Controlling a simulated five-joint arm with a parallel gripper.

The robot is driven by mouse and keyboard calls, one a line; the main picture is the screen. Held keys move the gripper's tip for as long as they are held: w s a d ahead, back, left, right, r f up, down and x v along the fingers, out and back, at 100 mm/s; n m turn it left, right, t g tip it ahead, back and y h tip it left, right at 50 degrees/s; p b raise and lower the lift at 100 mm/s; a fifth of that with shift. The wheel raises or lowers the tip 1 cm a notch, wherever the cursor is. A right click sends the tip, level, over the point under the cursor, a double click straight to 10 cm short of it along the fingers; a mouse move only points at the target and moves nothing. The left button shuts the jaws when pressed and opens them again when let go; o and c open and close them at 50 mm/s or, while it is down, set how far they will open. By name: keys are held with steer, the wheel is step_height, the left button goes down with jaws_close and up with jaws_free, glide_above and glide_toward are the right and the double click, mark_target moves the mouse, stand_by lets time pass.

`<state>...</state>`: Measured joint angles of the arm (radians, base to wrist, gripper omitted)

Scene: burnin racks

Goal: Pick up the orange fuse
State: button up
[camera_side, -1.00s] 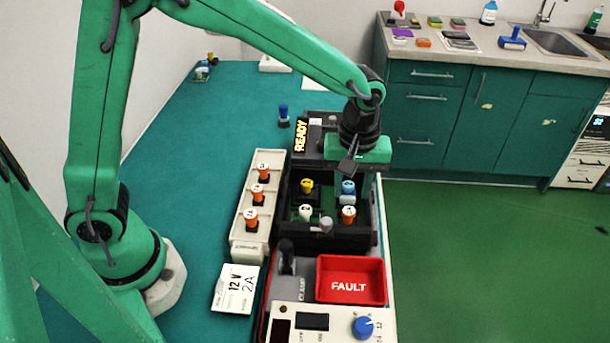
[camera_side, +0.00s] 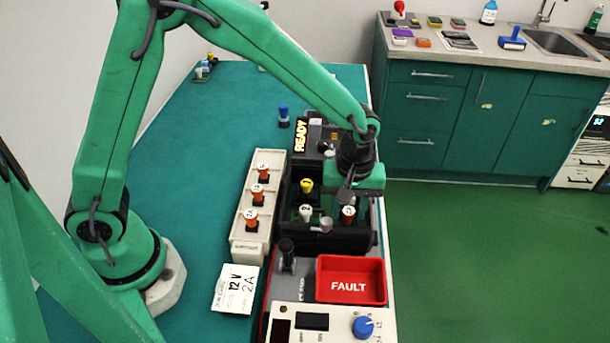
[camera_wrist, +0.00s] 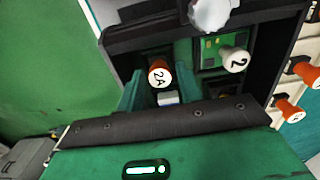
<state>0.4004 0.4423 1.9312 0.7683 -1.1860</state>
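An orange fuse with a white top marked 2A (camera_wrist: 160,73) stands in the black rack (camera_side: 362,241); its cap also shows in the side view (camera_side: 348,214). My gripper (camera_wrist: 160,88) is open, with one green finger on each side of this fuse in the wrist view. In the side view it hangs close above the fuse; whether a finger touches it I cannot tell. Several more orange fuses (camera_side: 257,191) stand in a row in the white rack (camera_side: 246,247) to the left.
A yellow fuse (camera_side: 306,186) and a white-capped one (camera_side: 305,211) stand beside it in the black rack. A grey knob (camera_side: 326,224) is at its front. A red FAULT bin (camera_side: 350,280), a card (camera_side: 236,289) and a control panel lie nearer.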

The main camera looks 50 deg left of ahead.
steer(key=shift+f, duration=0.85)
steer(key=c, duration=0.7)
